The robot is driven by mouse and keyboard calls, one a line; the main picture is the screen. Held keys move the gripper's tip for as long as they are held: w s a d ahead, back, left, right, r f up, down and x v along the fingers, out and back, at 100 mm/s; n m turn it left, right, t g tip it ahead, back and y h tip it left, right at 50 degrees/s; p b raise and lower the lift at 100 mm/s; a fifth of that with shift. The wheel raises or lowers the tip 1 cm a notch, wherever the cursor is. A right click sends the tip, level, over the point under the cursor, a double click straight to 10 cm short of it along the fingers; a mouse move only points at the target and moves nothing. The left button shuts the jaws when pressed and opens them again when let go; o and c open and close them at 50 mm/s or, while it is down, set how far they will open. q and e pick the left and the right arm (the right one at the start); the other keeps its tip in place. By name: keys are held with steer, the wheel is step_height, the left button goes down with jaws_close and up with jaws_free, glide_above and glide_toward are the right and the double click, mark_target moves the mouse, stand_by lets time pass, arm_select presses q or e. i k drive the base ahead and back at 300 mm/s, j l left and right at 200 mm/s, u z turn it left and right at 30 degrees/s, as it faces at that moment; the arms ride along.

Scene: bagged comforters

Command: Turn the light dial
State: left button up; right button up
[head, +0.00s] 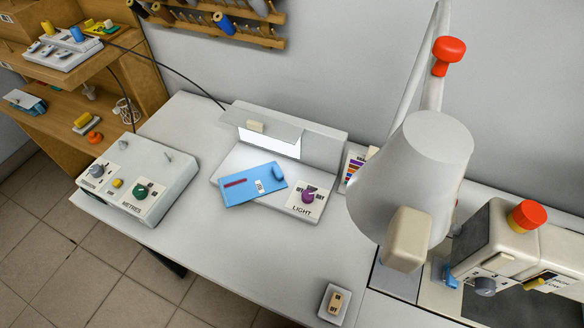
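The light dial (308,196) is a purple round knob on a small white plate marked "LIGHT". "OFF" can be read above it on the left; the lettering on the right is too small to be sure of. The plate is at the front right of a white device (243,162) on the table. A bright white panel (268,142) glows under the device's raised lid. Which way the knob points is hard to tell. Neither of my grippers shows in the head view.
A blue card (243,189) lies left of the dial. A control box (130,190) with a green knob stands at the left. A large lamp (415,165) stands at the right, near a sewing machine (505,245). A small switch (334,303) is at the front; the table (255,255) between is clear.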

mark_target(308, 196)
steer(key=k+j, duration=0.2)
steer(key=j, duration=0.15)
steer(key=k+j+u, duration=0.1)
steer(key=k+j, duration=0.3)
steer(key=j, duration=0.25)
steer(key=k+j, duration=0.2)
steer(key=j, duration=0.15)
steer(key=u, duration=0.05)
